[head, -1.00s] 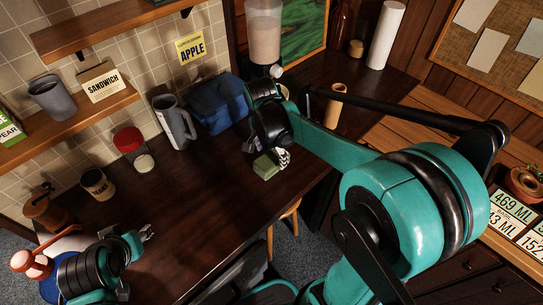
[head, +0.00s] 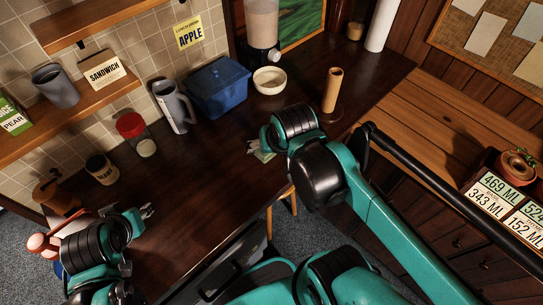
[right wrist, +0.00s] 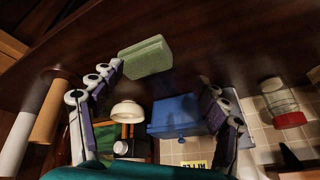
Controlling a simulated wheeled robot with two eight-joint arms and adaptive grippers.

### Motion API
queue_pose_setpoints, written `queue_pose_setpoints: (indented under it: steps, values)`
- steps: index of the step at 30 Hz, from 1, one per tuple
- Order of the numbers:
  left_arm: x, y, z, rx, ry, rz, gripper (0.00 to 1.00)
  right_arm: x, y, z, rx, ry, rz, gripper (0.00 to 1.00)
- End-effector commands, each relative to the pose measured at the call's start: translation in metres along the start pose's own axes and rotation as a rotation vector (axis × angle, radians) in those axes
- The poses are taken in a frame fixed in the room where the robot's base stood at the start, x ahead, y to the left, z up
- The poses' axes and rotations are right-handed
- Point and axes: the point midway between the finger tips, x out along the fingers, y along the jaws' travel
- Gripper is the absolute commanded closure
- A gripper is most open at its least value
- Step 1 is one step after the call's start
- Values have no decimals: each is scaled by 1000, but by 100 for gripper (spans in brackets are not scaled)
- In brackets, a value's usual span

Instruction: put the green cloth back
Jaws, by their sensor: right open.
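The green cloth (right wrist: 146,57) looks like a folded, block-shaped pad on the dark wooden counter in the right wrist view. It lies just beyond the fingertips of my right gripper (right wrist: 160,76), nearer the left finger. That gripper is open with nothing between its fingers. In the head view only a small green part of the cloth (head: 264,155) shows beside my right gripper (head: 254,147); my arm hides the rest. My left gripper (head: 147,211) is over the left part of the counter, holding nothing I can see, and its jaw opening is too small to judge.
A blue bin (head: 219,88), a white bowl (head: 269,81), a grey pitcher (head: 174,107) and a red-lidded jar (head: 131,126) stand along the back. A paper-towel-like brown roll (head: 332,90) stands on a holder to the right. The middle counter (head: 190,185) is clear.

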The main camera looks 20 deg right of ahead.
Motion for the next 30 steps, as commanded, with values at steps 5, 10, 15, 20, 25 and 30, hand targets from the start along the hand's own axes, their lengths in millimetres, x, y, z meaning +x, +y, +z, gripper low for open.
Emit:
queue_pose_setpoints:
  steps: [5,10,15,20,25,30]
  values:
    - [0,0,0,0,0,0,62,2,1,26,-244,113,-47,25]
    - [0,0,0,0,0,0,62,3,1,31,-321,150,-55,25]
    - [0,0,0,0,0,0,62,3,1,31,-323,150,-55,25]
    - [8,0,6,0,0,0,62,13,2,35,-322,149,-54,25]
    - [12,0,8,0,0,0,62,16,3,37,-321,149,-54,25]
    - [12,0,8,0,0,0,62,16,3,37,-321,149,-54,25]
